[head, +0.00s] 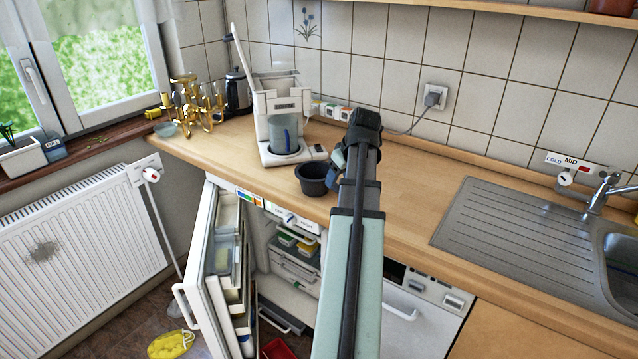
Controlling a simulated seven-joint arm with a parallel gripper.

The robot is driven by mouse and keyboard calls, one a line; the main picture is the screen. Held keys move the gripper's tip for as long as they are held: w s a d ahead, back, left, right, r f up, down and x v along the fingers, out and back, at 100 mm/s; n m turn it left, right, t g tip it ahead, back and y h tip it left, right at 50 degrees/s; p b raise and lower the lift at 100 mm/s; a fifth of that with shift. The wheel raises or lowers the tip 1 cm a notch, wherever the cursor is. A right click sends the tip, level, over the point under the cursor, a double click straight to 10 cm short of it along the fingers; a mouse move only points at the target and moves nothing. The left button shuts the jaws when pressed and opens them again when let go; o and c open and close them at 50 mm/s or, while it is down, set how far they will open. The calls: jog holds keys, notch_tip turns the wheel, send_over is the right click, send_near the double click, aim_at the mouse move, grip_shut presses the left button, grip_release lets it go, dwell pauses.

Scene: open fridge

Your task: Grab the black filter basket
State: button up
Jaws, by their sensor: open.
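The black filter basket (314,179) stands on the wooden counter near its front edge, in front of the coffee machine. It looks like a small dark tapered cup with its open top facing up. My gripper (338,167) is just to the right of the basket, at the end of my arm reaching in from the bottom of the view. Its fingers are open and small in the picture. They are close to the basket's right side; I cannot tell whether they touch it. Nothing is seen held. My arm hides part of the counter behind it.
A white coffee machine (281,119) with its lid raised stands behind the basket. A brass candelabrum (196,103) and a dark kettle (238,91) are at the left. The fridge door (203,270) stands open below the counter. The counter right of my arm is clear up to the sink (500,232).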

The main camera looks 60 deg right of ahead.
aim_at(338, 187)
jog(key=shift+s+d+x, duration=0.1)
jog(key=shift+s+x, duration=0.05)
jog(key=shift+x, duration=1.25)
jog(key=shift+s+d+x, duration=0.1)
jog(key=shift+x, duration=1.35)
jog(key=c, duration=1.1)
jog(key=shift+r, duration=5)
